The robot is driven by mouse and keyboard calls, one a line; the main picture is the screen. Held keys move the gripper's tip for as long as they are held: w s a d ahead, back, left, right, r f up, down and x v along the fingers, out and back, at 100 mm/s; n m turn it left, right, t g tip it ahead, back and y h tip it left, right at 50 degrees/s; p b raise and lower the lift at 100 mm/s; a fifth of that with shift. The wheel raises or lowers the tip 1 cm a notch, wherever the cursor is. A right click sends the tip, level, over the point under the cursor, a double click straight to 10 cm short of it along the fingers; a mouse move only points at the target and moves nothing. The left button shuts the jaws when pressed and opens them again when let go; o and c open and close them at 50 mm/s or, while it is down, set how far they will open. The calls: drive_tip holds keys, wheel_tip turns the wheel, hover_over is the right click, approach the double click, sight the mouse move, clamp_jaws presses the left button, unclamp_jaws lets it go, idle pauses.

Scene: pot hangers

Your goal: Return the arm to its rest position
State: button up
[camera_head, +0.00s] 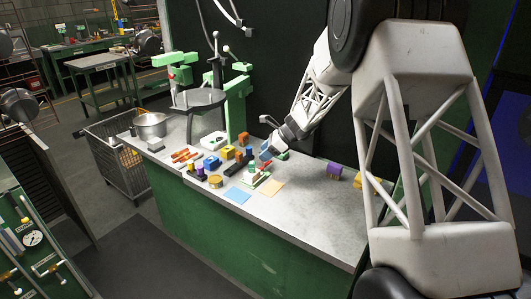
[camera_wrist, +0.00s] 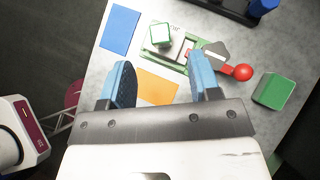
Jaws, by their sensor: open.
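My gripper (camera_wrist: 160,82) is open and empty in the wrist view, with its two blue fingers apart above the table. Between and beyond the fingers lie a green fixture (camera_wrist: 162,54) with a green and white block (camera_wrist: 161,35) on it, and an orange sheet (camera_wrist: 157,87). In the head view my gripper (camera_head: 265,152) is at the end of my white lattice arm, low over the grey worktable (camera_head: 305,205), near the green fixture (camera_head: 256,179). I cannot tell in the head view how far above the fixture the fingertips are.
A red ball knob (camera_wrist: 243,72) stands right of the fingers, and a green block (camera_wrist: 273,91) further right. A blue sheet (camera_wrist: 120,28) lies at the left. Several coloured blocks crowd the table's middle. A metal pot (camera_head: 150,125) stands at the far left end. A purple block (camera_head: 334,171) sits at right.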

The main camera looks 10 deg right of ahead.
idle(0.4)
drive_tip(key=s+r+n+h, duration=0.1)
drive_tip(key=s+r+n, duration=0.35)
drive_tip(key=s, duration=0.45)
drive_tip(key=s+a+r+n+g+h, duration=0.1)
drive_tip(key=s+r+n+h, duration=0.15)
drive_tip(key=s+r, duration=0.5)
drive_tip(key=s+r+n+h, duration=0.1)
drive_tip(key=s+r+n, duration=0.3)
drive_tip(key=s, duration=0.7)
drive_tip(key=s+d+n+h, duration=0.1)
drive_tip(key=s+n, duration=0.4)
drive_tip(key=s, duration=0.8)
drive_tip(key=s+d+n+t+h, duration=0.1)
drive_tip(key=s+d+n+h, duration=0.1)
drive_tip(key=s, duration=1.1)
drive_tip(key=n+h, duration=0.1)
drive_tip(key=n, duration=0.1)
drive_tip(key=shift+s+r+n, duration=0.25)
drive_tip(key=shift+r+n, duration=0.15)
